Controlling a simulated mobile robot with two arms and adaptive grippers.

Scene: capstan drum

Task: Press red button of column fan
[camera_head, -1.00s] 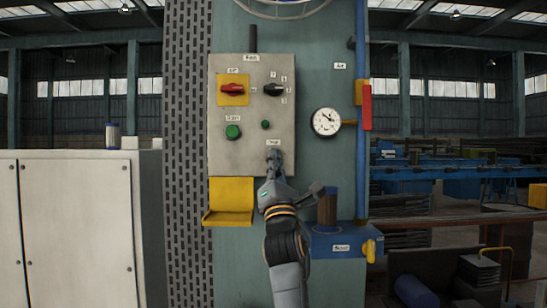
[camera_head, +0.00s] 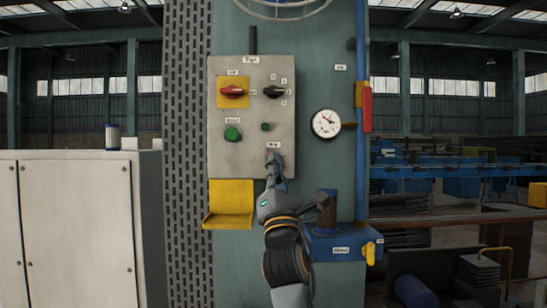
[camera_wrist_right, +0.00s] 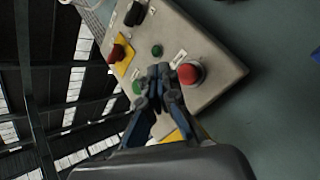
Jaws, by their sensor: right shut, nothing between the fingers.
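The grey control panel (camera_head: 222,160) labelled "Fan" is mounted on the teal column. Its red button (camera_wrist_right: 189,74) shows in the right wrist view, round and domed, in a grey collar near the panel's edge. In the head view the button is hidden behind my right gripper (camera_head: 273,158), which is below a small label. The right gripper's fingers are shut and empty; in the wrist view the fingertips (camera_wrist_right: 158,75) are just left of the red button. Whether they touch the panel cannot be told. My left gripper is not in view.
The panel also carries a red rotary switch (camera_head: 232,91) on a yellow plate, a black selector (camera_head: 273,92), a green button (camera_head: 233,133) and a smaller green one (camera_head: 266,127). A yellow tray (camera_head: 231,198) hangs below. A gauge (camera_head: 326,123) and blue box (camera_head: 330,243) are right.

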